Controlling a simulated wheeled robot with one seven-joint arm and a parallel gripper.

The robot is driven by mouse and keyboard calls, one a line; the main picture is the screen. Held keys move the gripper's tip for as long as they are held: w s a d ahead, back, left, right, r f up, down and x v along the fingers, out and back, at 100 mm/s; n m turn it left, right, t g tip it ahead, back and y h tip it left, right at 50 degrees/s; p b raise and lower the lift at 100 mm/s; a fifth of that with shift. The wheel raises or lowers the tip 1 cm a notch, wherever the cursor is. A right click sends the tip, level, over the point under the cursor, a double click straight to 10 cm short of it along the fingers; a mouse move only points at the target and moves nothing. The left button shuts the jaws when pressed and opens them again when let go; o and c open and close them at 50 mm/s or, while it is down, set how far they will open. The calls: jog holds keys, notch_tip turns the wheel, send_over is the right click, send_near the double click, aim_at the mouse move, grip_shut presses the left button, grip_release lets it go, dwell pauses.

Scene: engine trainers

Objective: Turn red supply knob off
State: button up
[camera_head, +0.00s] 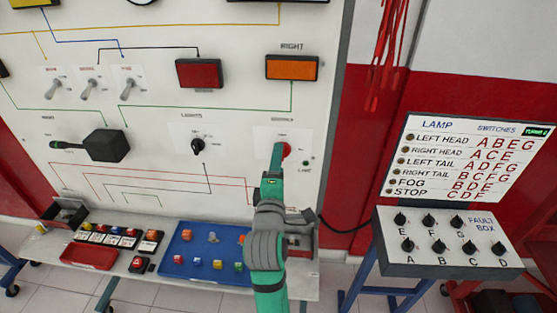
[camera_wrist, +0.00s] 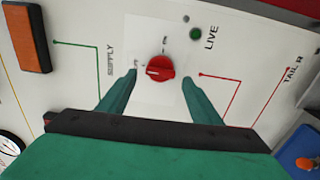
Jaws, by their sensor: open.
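The red supply knob (camera_wrist: 160,68) sits on the white panel between the SUPPLY and LIVE labels, and its pointer lies toward the left in the wrist view. In the head view the knob (camera_head: 287,150) shows just past my arm, partly hidden. My gripper (camera_wrist: 158,78) is open, with one green finger on each side of the knob and gaps between the fingers and the knob. In the head view my gripper (camera_head: 277,150) is in front of the supply area. The small green LIVE lamp (camera_wrist: 196,34) is beside the knob.
An orange RIGHT lamp (camera_head: 292,67) and a black LIGHTS knob (camera_head: 198,146) are on the panel. A blue tray (camera_head: 180,272) with small parts stands on the bench below. A fault box (camera_head: 450,262) with several black knobs is at the right.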

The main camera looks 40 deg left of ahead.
jog(key=v, duration=0.8)
jog(key=shift+s, duration=0.3)
jog(key=shift+d, duration=0.1)
jog(key=s+d+f+m+t+h, duration=0.1)
jog(key=s+d+f+m+h, duration=0.25)
jog(key=d+f+m, duration=0.45)
jog(key=s+d+f+m+h, duration=0.2)
jog(key=s+d+f+m, duration=0.3)
jog(key=d+f, duration=0.4)
jog(key=s+d+f+m+h, duration=0.2)
jog(key=s+d+f+m, duration=0.2)
jog(key=s+d, duration=0.3)
jog(key=s+d+f+m+h, duration=0.2)
jog(key=s+d+f+m, duration=0.2)
jog(key=s+d+m, duration=0.3)
jog(key=s, duration=0.5)
jog(key=shift+d+m+g, duration=0.3)
jog(key=shift+g, duration=0.1)
